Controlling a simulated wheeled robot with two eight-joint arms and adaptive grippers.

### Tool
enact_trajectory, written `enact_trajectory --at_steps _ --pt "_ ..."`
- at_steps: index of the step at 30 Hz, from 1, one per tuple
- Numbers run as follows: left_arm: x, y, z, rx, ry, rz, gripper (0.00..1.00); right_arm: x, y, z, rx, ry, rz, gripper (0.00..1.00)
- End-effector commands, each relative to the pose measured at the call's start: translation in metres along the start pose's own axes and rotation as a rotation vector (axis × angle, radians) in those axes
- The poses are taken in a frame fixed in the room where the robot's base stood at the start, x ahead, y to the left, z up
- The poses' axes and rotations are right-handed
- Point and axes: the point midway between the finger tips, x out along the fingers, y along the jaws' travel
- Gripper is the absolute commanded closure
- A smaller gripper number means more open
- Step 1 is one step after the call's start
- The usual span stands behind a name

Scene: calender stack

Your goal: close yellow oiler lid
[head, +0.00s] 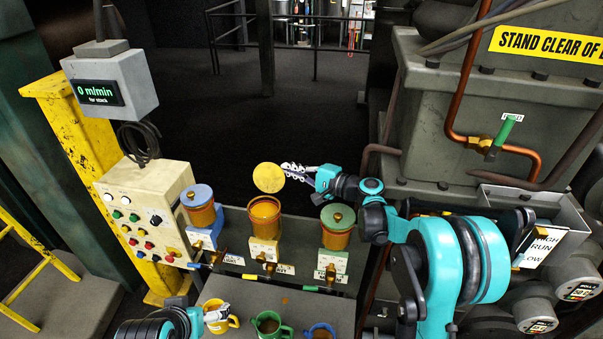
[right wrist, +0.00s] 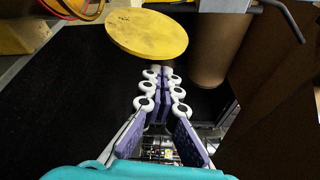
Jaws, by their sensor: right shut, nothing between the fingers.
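The yellow oiler (head: 264,217) is an amber cup in the middle of three oilers on the ledge. Its yellow lid (head: 269,177) stands open, tilted up above the cup's rim. My right gripper (head: 287,170) is at the lid's right side with its fingers shut and empty. In the right wrist view the lid (right wrist: 146,34) is a yellow disc just beyond the closed fingertips (right wrist: 160,72). I cannot tell whether the tips touch it. My left gripper (head: 215,314) is low in the head view by a yellow mug (head: 231,322); its finger state is unclear.
The blue-lidded oiler (head: 199,209) stands to the left and the green-lidded oiler (head: 337,228) to the right. A green mug (head: 268,324) and a blue mug (head: 321,331) sit below. A control panel (head: 143,218) is at the left.

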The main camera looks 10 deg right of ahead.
Motion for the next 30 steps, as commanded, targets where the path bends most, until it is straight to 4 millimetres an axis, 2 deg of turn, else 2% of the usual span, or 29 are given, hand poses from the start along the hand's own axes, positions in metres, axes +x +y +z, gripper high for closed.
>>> enact_trajectory --at_steps 3,9,23,30 --pt "0.0 0.0 0.0 0.0 0.0 0.0 0.08 0.018 0.0 0.001 -0.001 -0.002 0.001 1.0" --pt "0.0 0.0 0.0 0.0 0.0 0.0 0.08 0.033 0.0 0.001 -0.001 -0.001 0.001 1.0" --pt "0.001 0.0 0.001 0.0 0.0 0.0 0.08 0.033 0.0 0.001 -0.008 0.0 -0.002 1.0" --pt "0.006 0.0 0.004 0.0 0.0 0.0 0.08 0.031 -0.002 0.006 -0.078 0.0 -0.029 1.0"
